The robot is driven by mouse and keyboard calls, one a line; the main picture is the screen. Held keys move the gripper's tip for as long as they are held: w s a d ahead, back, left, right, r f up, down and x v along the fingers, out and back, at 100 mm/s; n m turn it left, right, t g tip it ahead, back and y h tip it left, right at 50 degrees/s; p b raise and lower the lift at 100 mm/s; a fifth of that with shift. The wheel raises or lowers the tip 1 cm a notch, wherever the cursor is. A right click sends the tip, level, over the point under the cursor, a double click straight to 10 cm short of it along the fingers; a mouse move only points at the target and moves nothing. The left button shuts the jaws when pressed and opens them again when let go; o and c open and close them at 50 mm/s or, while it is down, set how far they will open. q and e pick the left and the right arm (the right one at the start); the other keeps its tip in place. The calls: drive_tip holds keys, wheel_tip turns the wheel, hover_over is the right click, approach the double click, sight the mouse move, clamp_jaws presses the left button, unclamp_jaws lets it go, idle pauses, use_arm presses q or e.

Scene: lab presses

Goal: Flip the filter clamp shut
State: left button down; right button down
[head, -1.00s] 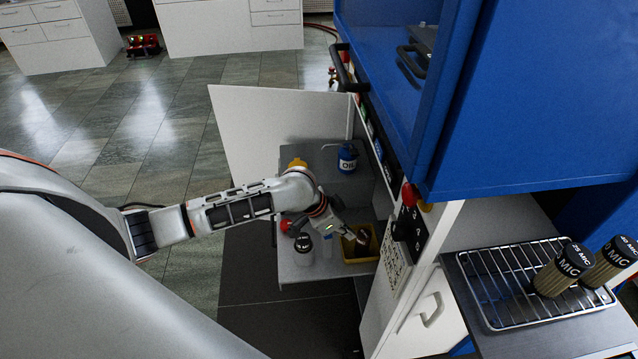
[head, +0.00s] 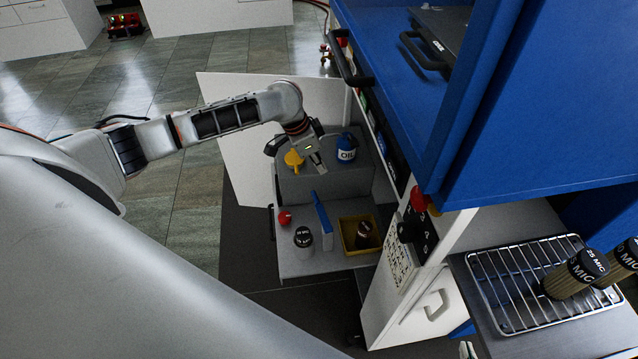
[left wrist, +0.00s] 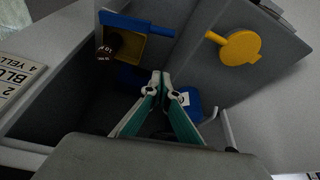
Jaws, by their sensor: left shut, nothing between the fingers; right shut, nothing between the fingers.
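My left gripper (head: 317,160) is above the block, between the yellow piece and the blue oil can (head: 346,149). In the left wrist view its fingers (left wrist: 160,76) are together and empty, with the blue can partly hidden behind them. My right gripper is in neither view.
The pull-out shelf holds a yellow tray (head: 345,232) with a dark filter, an upright blue panel (head: 322,218), a black-capped jar (head: 303,238) and a red item (head: 285,218). The white door (head: 235,135) stands open. The blue press (head: 520,95) overhangs at right.

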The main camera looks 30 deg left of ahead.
sight(320, 210)
use_arm(q)
drive_tip(key=b+x, duration=0.2)
drive_tip(key=x, duration=0.8)
drive_tip(key=s+a, duration=0.2)
drive_tip(key=s, duration=0.1)
drive_tip(key=shift+a+f+p, duration=0.3)
drive_tip(key=shift+a+f, duration=0.05)
